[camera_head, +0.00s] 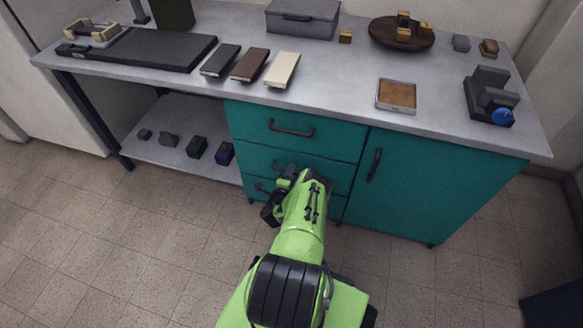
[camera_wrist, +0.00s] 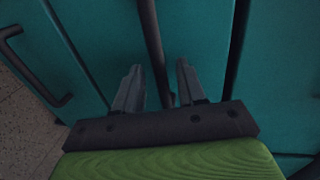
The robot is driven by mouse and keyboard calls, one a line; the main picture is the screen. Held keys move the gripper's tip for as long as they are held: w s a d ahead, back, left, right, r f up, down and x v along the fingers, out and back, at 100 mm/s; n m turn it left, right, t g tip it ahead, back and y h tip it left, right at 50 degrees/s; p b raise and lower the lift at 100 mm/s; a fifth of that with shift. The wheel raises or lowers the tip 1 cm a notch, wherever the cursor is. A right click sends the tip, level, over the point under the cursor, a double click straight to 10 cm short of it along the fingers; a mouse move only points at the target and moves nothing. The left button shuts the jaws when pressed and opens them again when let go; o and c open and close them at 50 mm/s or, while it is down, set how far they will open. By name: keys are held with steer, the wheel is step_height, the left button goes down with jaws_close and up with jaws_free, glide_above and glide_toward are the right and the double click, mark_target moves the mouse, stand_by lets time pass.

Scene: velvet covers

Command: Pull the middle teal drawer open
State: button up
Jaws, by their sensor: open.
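The middle teal drawer (camera_head: 257,157) is in the left part of the teal cabinet, between the top and bottom drawers, and looks shut. Its dark bar handle (camera_head: 281,164) shows just beyond my arm in the head view. In the wrist view the handle (camera_wrist: 151,35) runs down from the top edge into the gap between my fingers. My gripper (camera_wrist: 158,78) is open, one finger on each side of the bar. I cannot tell whether either finger touches it.
The top drawer handle (camera_head: 291,128) is above and the bottom drawer handle (camera_wrist: 38,68) is close by on the left in the wrist view. A teal door (camera_head: 420,185) is at the right. The worktop (camera_head: 330,75) holds several items. The tiled floor (camera_head: 150,250) in front is clear.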

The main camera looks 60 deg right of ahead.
steer(key=shift+a, duration=0.1)
jaws_close()
stand_by(0.3)
